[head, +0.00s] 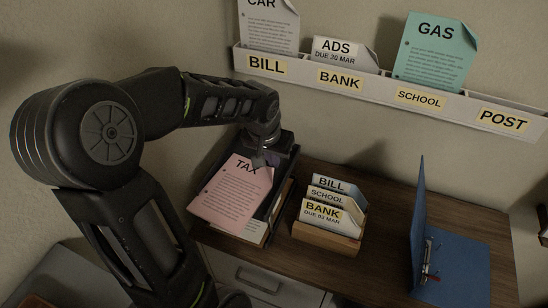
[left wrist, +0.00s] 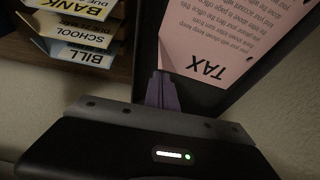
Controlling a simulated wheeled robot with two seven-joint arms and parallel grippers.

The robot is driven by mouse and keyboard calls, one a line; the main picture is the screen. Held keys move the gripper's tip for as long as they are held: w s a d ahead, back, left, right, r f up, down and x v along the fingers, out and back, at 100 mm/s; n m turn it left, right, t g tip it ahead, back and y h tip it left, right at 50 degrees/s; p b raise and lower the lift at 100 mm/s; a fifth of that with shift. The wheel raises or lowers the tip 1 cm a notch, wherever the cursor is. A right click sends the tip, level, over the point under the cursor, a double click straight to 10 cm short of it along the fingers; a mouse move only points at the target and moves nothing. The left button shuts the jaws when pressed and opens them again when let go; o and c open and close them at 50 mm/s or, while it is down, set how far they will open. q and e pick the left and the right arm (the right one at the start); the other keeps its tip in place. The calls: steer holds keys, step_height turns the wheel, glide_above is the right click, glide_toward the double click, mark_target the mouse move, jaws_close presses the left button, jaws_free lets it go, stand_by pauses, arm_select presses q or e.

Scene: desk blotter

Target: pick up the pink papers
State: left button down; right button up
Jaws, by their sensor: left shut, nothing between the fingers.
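The pink papers (head: 232,193), headed TAX, lie on top of a stack in a dark tray (head: 279,201) at the left of the desk. In the left wrist view the pink papers (left wrist: 225,45) show their TAX heading closest to my gripper. My left gripper (head: 263,160) is at the far edge of the papers, by the heading. Its fingers (left wrist: 161,90) are shut and empty, beside the heading corner of the sheet. I cannot tell whether the fingertips touch the paper. My right gripper is not in view.
A wooden holder (head: 325,236) with cards marked BILL, SCHOOL and BANK stands right of the tray. A blue binder (head: 455,262) stands open at the right. A labelled wall rack (head: 380,88) holds several papers. Bare desk (head: 385,235) lies between holder and binder.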

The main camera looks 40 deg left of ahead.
arm_select(q)
steer(key=v, duration=0.7)
steer(key=shift+r, duration=0.35)
steer(key=c, duration=2.1)
jaws_free()
